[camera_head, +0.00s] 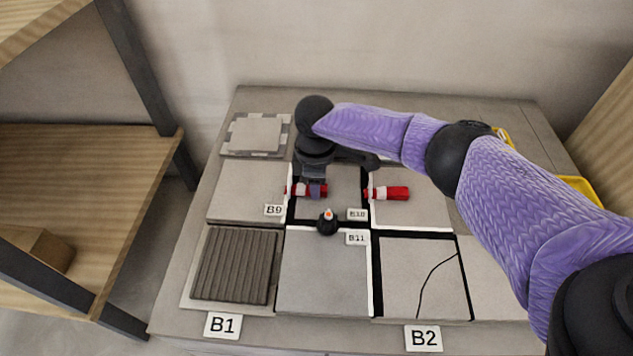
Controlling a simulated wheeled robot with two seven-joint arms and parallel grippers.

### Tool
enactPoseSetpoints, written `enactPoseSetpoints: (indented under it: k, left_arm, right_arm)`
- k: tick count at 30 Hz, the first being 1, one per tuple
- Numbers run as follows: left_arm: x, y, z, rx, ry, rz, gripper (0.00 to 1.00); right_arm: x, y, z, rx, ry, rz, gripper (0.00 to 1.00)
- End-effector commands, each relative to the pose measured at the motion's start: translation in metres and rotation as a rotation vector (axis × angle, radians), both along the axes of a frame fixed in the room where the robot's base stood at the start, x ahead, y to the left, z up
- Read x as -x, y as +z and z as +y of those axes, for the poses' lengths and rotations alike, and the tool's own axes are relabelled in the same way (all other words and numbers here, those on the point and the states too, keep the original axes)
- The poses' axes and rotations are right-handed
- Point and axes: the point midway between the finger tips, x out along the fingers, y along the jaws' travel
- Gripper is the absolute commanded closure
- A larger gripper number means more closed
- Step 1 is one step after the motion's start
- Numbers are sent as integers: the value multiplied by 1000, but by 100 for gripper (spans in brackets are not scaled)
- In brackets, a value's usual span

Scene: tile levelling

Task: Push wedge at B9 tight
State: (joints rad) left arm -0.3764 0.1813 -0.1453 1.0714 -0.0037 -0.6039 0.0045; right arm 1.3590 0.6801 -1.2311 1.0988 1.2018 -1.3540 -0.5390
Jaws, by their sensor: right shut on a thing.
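How far the wedge sits in the clip cannot be told. A second red wedge (395,193) lies at the joint to the right, near the B10 label (357,214). My left gripper is not in view.
A black knob with an orange and white top (327,224) stands at the tile corner near the B11 label (356,238). A ribbed tile (236,265) and a cracked tile (420,275) lie in front. A yellow object (582,188) is partly hidden behind my right arm.

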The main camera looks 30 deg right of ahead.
Motion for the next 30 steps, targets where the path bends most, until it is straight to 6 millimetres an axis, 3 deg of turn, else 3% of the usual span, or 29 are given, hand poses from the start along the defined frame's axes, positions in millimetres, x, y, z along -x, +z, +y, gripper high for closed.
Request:
enactPoseSetpoints:
  k: [30]
  left_arm:
    - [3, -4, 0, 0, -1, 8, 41]
  right_arm:
    - [-9, -1, 12, -1, 0, 1, 100]
